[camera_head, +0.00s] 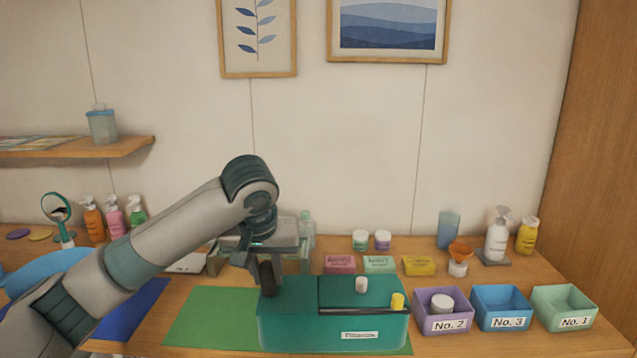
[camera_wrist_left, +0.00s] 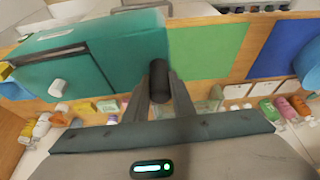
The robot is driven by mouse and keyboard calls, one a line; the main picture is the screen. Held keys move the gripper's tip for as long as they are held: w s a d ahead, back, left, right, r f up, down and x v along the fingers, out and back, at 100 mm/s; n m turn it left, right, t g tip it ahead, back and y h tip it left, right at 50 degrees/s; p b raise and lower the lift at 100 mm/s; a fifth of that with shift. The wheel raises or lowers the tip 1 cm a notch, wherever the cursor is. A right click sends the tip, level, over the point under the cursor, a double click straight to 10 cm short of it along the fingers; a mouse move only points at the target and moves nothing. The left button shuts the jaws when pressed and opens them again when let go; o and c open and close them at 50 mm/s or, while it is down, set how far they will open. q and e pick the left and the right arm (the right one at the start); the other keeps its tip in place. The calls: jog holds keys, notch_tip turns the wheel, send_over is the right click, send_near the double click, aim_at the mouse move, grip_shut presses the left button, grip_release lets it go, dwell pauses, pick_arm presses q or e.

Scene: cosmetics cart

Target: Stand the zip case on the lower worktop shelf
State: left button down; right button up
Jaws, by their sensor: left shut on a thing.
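My left gripper (camera_head: 266,284) is shut on a dark, rounded, upright thing (camera_head: 267,277) at the left end of the teal box (camera_head: 300,332). In the left wrist view the dark thing (camera_wrist_left: 158,82) sits between the fingers, close beside the box's end (camera_wrist_left: 125,45). I cannot tell whether it touches the box or is part of it. Nothing is plainly recognisable as a zip case; the dark thing may be it. The lower shelf is not clearly visible. My right gripper is out of view.
Bottles, jars and small boxes line the back.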

pick_arm(q)
jog(key=s+a+f, duration=1)
jog(key=s+f, duration=0.1)
jog(key=shift+s+a+f, duration=0.15)
jog(key=shift+a, duration=0.1)
dwell(0.6)
dwell(0.9)
